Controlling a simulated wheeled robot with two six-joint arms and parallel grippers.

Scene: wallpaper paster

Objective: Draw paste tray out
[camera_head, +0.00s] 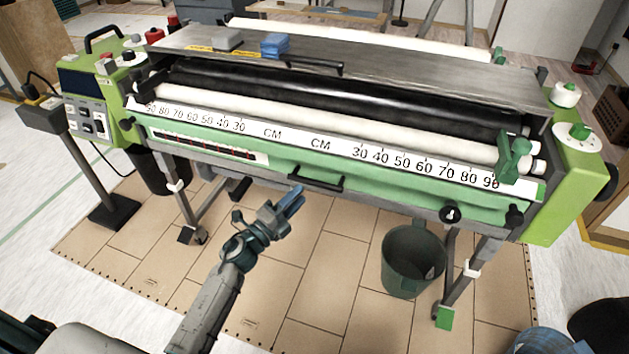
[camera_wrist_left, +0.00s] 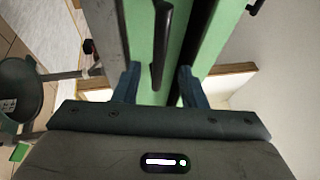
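The paste tray (camera_head: 402,191) is the long green trough along the lower front of the wallpaper paster, and it looks pushed in. Its black bar handle (camera_head: 316,180) is at the middle of its front. My left gripper (camera_head: 290,200) is below and a little left of the handle, apart from it. In the left wrist view the fingers of my left gripper (camera_wrist_left: 159,78) are spread with nothing between them. The handle (camera_wrist_left: 161,45) shows beyond them, roughly lined up with the gap. My right gripper is not in view.
A dark green bucket (camera_head: 413,262) stands on the floor mat (camera_head: 312,285) below the machine's right part. The machine's legs and a green control box (camera_head: 98,90) flank the space. The mat in front of the tray's middle is clear.

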